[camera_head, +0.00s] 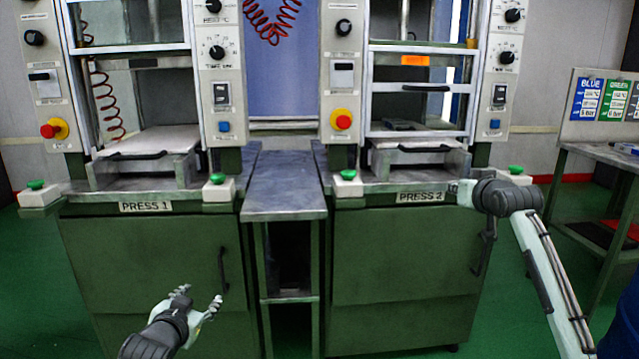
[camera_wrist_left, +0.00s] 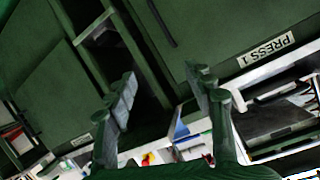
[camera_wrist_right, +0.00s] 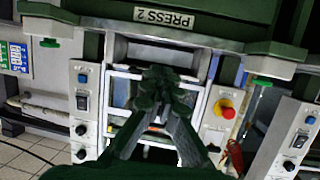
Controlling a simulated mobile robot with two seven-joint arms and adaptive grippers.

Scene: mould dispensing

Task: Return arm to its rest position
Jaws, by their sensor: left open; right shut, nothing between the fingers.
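My left gripper (camera_head: 200,300) is low in front of the press 1 cabinet (camera_head: 150,265) in the head view. It is open and empty, and its spread fingers also show in the left wrist view (camera_wrist_left: 165,95). My right arm (camera_head: 545,270) reaches up from the lower right to the right side of press 2 (camera_head: 418,145). Its gripper is hard to make out in the head view. In the right wrist view my right gripper (camera_wrist_right: 160,85) is shut with nothing held, its fingertips in front of the press 2 opening.
A narrow metal table (camera_head: 285,190) stands between the presses. Green buttons (camera_head: 348,174) sit on boxes at the press fronts. A side table (camera_head: 600,155) with blue and green signs (camera_head: 603,98) stands at the right. Green floor is free at the left.

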